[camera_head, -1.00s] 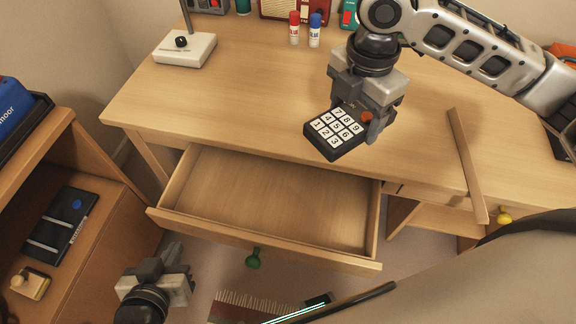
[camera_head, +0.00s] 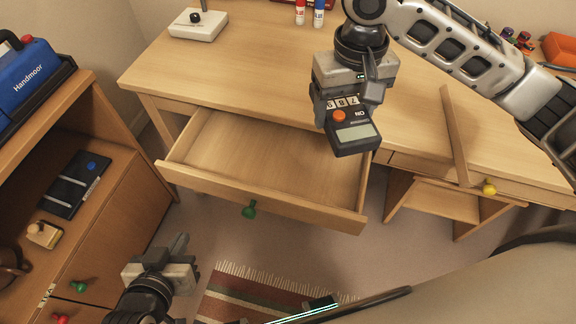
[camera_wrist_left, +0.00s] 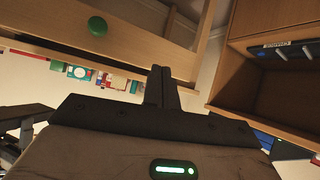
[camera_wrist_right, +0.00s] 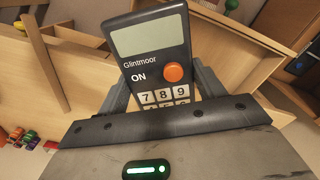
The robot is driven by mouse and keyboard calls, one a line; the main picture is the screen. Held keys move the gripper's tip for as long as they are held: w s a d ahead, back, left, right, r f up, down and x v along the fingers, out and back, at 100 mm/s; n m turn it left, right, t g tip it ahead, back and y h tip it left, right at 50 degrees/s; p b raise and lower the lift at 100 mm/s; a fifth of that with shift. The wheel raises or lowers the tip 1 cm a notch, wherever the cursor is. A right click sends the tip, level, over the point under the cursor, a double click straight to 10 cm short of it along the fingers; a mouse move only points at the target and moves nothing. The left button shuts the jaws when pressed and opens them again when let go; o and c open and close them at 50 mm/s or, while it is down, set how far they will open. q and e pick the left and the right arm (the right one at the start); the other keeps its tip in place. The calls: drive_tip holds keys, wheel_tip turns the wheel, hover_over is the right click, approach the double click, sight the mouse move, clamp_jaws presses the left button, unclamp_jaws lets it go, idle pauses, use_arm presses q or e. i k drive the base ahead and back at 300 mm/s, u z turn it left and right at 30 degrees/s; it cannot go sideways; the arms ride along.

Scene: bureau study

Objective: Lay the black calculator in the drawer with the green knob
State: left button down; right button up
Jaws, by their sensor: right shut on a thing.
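The black calculator (camera_head: 356,134) is held between the fingers of my right gripper (camera_head: 352,92), above the desk's front edge near the right end of the open drawer. Its screen end points toward me, tilted down. The right wrist view shows its screen, orange button and top keys (camera_wrist_right: 155,55); its lower keys are hidden. The drawer with the green knob (camera_head: 249,209) is pulled out and its floor (camera_head: 265,160) is bare. The knob also shows in the left wrist view (camera_wrist_left: 97,26). My left gripper (camera_head: 180,245) is shut and empty, low and left of the drawer.
A wooden strip (camera_head: 455,135) lies on the desk, right of the calculator. A drawer with a yellow knob (camera_head: 489,189) is at the right. A cabinet (camera_head: 125,210) at the left has another green knob (camera_head: 78,287). A lamp base (camera_head: 198,26) stands at the desk's back left.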

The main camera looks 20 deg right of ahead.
sight(212, 156)
drive_tip(key=k, duration=0.65)
drive_tip(key=u, duration=1.95)
drive_tip(key=i, duration=1.25)
drive_tip(key=z, duration=1.9)
drive_tip(key=i, duration=0.5)
drive_tip(key=z, duration=0.05)
